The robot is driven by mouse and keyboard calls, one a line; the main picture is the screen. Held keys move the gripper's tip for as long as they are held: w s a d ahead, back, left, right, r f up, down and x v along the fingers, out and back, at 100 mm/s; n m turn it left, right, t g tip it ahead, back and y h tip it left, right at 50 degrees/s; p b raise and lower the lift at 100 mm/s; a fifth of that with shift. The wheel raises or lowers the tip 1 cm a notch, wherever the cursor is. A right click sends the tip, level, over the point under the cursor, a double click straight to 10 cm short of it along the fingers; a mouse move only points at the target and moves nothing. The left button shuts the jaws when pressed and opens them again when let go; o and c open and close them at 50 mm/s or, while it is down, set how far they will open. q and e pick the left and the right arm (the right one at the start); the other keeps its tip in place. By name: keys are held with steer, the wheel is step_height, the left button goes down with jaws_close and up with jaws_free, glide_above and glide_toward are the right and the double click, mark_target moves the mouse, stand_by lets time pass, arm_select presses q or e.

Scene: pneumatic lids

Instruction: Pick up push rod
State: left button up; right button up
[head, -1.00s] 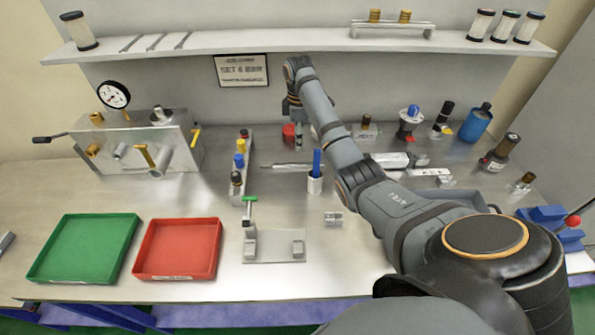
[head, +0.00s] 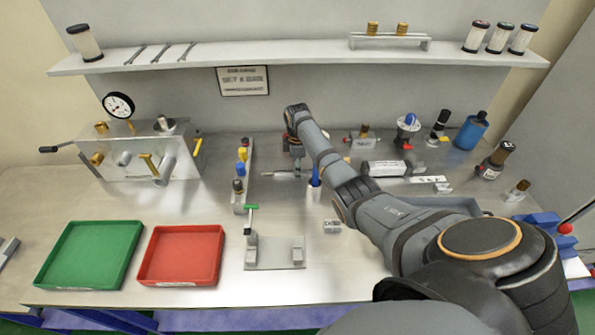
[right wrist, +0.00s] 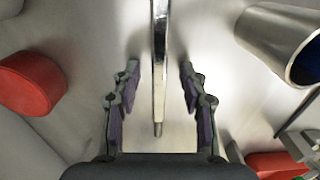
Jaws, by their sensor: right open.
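The push rod appears to be the thin silver rod (head: 272,174) lying flat on the bench, left of the blue-topped holder. In the right wrist view a shiny metal rod (right wrist: 159,50) comes down from the top edge and ends in a narrow tip between the fingers. My right gripper (right wrist: 160,92) is open, with one finger on each side of the rod and a visible gap on both sides. In the head view my right gripper (head: 297,168) points down over the rod; its fingertips are hard to make out. My left gripper is not in view.
A rack of coloured caps (head: 240,180) is to the left. Green (head: 62,284) and red (head: 150,270) trays lie at front left. A grey cylinder (right wrist: 283,42) shows near the right finger.

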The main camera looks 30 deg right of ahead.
steer(key=shift+f, duration=0.15)
jaws_close()
stand_by(0.4)
steer(key=shift+w+r, duration=0.1)
steer(key=shift+r, duration=0.35)
step_height(320, 180, up, 9)
steer(key=b, duration=0.2)
steer(key=shift+r, duration=0.15)
